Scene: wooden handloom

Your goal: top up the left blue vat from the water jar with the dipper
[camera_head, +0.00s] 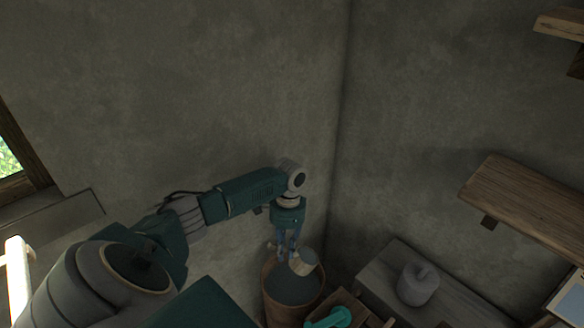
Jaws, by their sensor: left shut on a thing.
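My left gripper (287,250) is shut on the dipper (304,263), a small pale tan cup with a greyish face. The dipper is tilted and hangs over the mouth of a round brown vessel (268,292) with a dark grey inside. This vessel looks like the water jar, but I cannot tell for sure. The dipper's handle is mostly hidden by the fingers, and I cannot tell whether the cup holds water. I cannot make out the left blue vat. My right gripper is not in view.
A bright teal object (330,318) lies by a wooden box edge at the bottom. A grey lidded pot (418,284) stands on a grey bench (375,274) along the right wall. A wooden shelf (525,198) juts out above. Walls meet in a corner behind the vessel.

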